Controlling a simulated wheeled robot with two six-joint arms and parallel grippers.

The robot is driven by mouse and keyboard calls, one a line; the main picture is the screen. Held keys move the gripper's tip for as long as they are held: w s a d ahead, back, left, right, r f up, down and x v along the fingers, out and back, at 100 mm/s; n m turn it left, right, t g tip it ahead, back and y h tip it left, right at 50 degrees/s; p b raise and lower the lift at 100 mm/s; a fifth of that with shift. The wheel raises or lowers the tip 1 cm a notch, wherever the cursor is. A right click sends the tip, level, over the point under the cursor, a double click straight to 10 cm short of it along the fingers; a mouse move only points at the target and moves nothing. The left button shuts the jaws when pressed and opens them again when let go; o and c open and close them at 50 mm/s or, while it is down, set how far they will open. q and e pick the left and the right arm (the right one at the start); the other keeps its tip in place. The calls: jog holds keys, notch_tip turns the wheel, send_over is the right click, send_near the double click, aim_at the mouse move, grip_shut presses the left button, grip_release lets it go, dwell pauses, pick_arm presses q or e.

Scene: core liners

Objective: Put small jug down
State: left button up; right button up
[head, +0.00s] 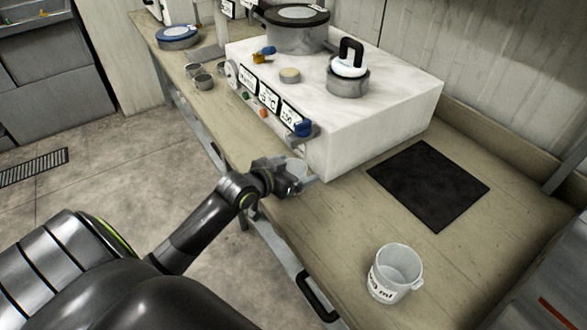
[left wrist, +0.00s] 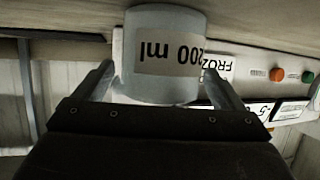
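The small jug (left wrist: 165,30) is pale and translucent, with a label reading 200 ml that appears upside down in the left wrist view. My left gripper (left wrist: 158,72) has a finger on each side of it and is shut on it. In the head view, my left gripper (head: 299,181) is at the front edge of the wooden bench (head: 335,215), beside the near corner of the white box. The small jug (head: 297,168) is partly hidden there by the gripper. I cannot tell whether its base touches the bench. My right gripper is not in view.
The white box (head: 400,105) carries a pot (head: 297,35) and a black-handled weight (head: 349,65). A larger jug (head: 393,273) stands at the bench's near end. A black mat (head: 430,183) lies right of the box. Bare bench lies between mat and front edge.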

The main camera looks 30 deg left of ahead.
pick_arm(q)
jog(key=shift+r, duration=0.2)
jog(key=p+v, duration=0.1)
jog(key=v, duration=1.1)
jog(key=shift+a+f, duration=0.1)
jog(key=shift+f, duration=0.05)
